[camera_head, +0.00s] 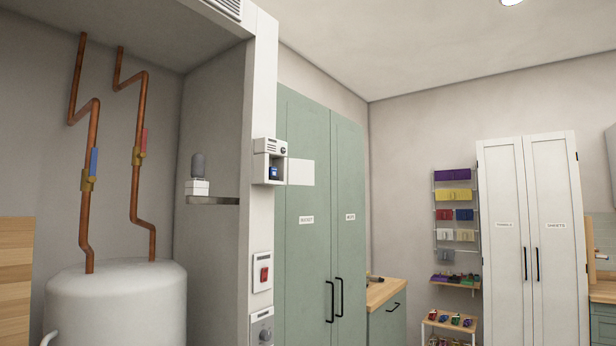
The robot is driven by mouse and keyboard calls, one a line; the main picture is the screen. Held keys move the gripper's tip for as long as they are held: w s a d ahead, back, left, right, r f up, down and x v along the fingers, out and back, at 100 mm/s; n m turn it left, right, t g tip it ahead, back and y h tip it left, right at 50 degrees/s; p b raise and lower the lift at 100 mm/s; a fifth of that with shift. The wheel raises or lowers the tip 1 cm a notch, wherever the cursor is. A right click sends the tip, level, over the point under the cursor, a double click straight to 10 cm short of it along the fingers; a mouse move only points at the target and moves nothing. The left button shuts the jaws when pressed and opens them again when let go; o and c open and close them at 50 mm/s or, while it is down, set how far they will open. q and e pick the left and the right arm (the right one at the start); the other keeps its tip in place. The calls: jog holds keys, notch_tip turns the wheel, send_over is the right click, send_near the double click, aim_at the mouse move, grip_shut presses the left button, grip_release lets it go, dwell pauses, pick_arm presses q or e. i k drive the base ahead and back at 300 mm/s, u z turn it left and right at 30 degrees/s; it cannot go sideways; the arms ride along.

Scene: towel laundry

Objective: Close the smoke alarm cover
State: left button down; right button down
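A small white wall unit (270,148) is mounted on the white pillar left of the green cabinet; it looks like the smoke alarm. Its lower front is open, and a blue item (274,173) sits in the recess. A flat white panel (301,172) stands out to the right from the unit's edge, in front of the green doors, and looks like its cover swung open. Neither of my grippers is in view.
A switch box with a red rocker (263,272) and a grey dial box (262,328) are lower on the pillar. A white tank (115,305) with copper pipes stands left. A small shelf (212,201) holds a grey-topped device. Tall green cabinet doors (300,260) are shut behind.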

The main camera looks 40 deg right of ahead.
aim_at(300, 172)
jog(key=u, duration=0.05)
jog(key=k, duration=0.3)
jog(key=z, duration=1.05)
jog(key=i, duration=0.65)
jog(key=z, duration=0.6)
jog(key=i, duration=0.8)
jog(key=u, duration=0.85)
jog(key=i, duration=0.65)
jog(key=u, duration=0.75)
